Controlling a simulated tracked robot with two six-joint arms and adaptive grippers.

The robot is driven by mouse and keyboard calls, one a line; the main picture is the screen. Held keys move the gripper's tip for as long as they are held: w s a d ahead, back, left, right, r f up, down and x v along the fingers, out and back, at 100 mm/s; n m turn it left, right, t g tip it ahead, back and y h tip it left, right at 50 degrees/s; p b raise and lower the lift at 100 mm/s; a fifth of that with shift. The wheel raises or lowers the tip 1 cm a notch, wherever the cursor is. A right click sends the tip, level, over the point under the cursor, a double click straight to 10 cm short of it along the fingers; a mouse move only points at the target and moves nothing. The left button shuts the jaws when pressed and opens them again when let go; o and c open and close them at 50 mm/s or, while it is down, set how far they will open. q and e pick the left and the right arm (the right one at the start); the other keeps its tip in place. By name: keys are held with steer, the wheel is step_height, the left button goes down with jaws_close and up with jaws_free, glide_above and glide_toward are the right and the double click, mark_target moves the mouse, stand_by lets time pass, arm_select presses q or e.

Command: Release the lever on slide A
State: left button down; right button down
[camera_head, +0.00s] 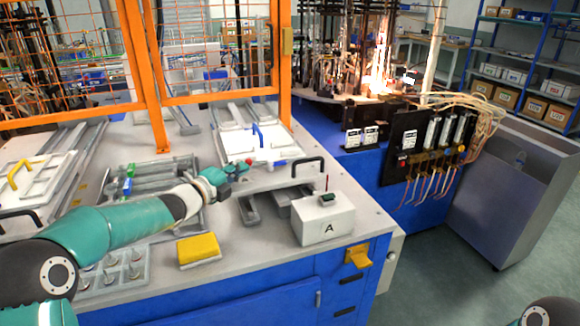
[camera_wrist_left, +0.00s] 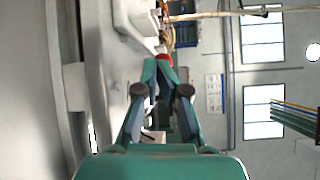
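Slide A is the white plate (camera_head: 252,143) with a blue handle, on the table behind the white box marked A (camera_head: 322,220). A lever with a red knob (camera_head: 249,161) is at its front edge. My left gripper (camera_head: 238,168) reaches in from the left, its fingertips at the knob. In the left wrist view the fingers (camera_wrist_left: 157,66) converge, and the red knob (camera_wrist_left: 163,57) shows right at their tips. They look shut on it, with the lever's shaft mostly hidden. My right gripper is out of view.
A black handle (camera_head: 308,167) stands right of the lever. A yellow block (camera_head: 199,250) lies near the table's front. An orange guard frame (camera_head: 152,75) rises behind. Another white slide (camera_head: 40,170) with a yellow handle is at left. A lit flame machine (camera_head: 375,85) stands at back right.

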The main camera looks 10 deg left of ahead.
arm_select(q)
steer(key=shift+w+a+r, duration=0.15)
steer(key=shift+a+r, duration=0.05)
steer(key=shift+w+f, duration=0.15)
steer(key=shift+f, duration=0.05)
steer(key=shift+a+p, duration=0.15)
steer(key=shift+p, duration=0.2)
steer(key=shift+a+r, duration=0.1)
steer(key=shift+a, duration=0.15)
steer(key=a+p, duration=0.4)
steer(key=a, duration=0.5)
steer(key=shift+w+r+p, duration=0.15)
steer(key=shift+w+p, duration=0.05)
steer(key=shift+p, duration=0.2)
steer(key=shift+a, duration=0.1)
